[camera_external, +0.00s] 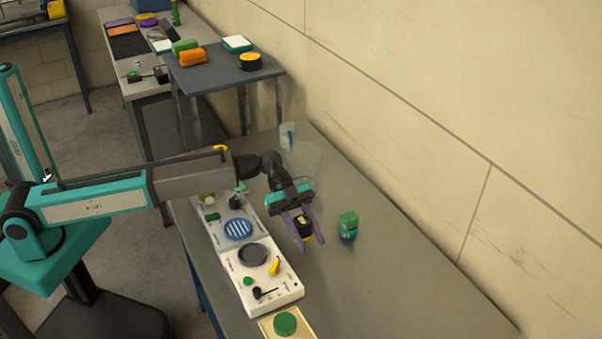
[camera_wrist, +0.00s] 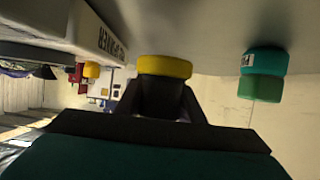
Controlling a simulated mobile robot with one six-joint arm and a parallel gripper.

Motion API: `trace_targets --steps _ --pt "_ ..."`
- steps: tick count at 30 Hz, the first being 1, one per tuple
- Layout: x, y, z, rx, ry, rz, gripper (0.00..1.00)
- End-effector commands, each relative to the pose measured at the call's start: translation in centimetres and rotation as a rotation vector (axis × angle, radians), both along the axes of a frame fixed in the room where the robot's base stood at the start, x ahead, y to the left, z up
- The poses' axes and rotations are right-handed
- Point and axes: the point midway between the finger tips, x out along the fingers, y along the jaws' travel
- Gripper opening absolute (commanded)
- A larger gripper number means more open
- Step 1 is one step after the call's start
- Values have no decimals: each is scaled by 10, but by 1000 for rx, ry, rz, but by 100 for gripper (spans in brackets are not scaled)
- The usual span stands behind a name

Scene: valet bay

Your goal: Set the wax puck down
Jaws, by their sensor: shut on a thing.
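My gripper (camera_external: 304,232) is over the right part of the grey table, between the white panels and a teal jar. Its purple fingers are shut on the wax puck (camera_external: 305,238), a small black and yellow piece. In the wrist view the puck's yellow end (camera_wrist: 164,66) shows beyond the dark gripper parts, near the table surface. I cannot tell whether it touches the table. A white panel (camera_external: 239,274) with a dark round pad (camera_external: 252,255) lies left of the gripper.
The teal jar with a green lid (camera_external: 348,226) stands close right of my gripper, also in the wrist view (camera_wrist: 264,62). A panel with a blue-striped disc (camera_external: 238,229) lies behind the white one. A green disc (camera_external: 285,322) is at the front. The table's right side is clear.

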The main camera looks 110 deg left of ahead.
Motion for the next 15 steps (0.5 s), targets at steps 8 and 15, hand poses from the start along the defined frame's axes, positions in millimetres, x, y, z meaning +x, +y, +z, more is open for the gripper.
trace_targets --steps 8,15 --pt "0 0 -21 -2 2 0 13" --pt "0 0 -37 -1 1 0 13"
